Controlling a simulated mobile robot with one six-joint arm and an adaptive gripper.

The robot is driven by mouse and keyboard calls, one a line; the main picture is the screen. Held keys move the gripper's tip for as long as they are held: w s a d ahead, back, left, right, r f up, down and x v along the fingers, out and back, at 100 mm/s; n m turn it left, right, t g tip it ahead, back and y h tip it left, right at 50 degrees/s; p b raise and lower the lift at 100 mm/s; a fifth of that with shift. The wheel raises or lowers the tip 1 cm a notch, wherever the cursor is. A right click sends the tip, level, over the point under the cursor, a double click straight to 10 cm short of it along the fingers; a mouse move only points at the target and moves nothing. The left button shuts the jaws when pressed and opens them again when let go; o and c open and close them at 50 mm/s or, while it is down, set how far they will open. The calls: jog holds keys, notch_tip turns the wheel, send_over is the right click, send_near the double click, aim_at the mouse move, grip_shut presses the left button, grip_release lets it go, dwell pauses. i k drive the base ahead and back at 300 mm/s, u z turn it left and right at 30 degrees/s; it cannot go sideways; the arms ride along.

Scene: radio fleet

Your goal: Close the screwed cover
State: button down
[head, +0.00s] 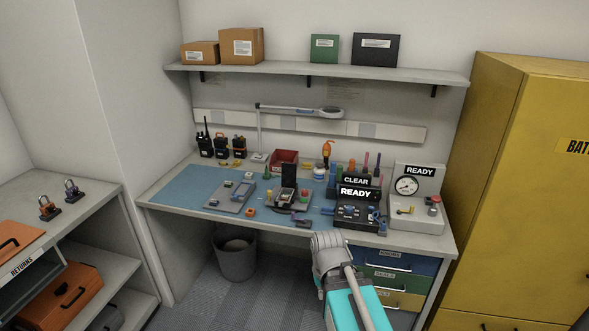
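On the blue work mat (180,184) stands a small dark device (286,196) with a black flap (288,176) upright at its back, which may be the open cover. Screws cannot be made out at this size. To its left lies a grey plate (232,201) with small parts on it. My arm rises from the bottom of the view to a grey rounded joint in front of the desk. I cannot make out my gripper or its fingers.
A control box (354,212) under a READY sign and a gauge station (418,205) stand at the right. Radios (206,143) and a red bin (284,160) are at the back. A lamp (300,111) overhangs the desk. A yellow cabinet (524,190) stands right.

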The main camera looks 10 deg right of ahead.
aim_at(289, 171)
jog(key=u, duration=0.35)
jog(key=i, duration=1.2)
jog(key=u, duration=0.05)
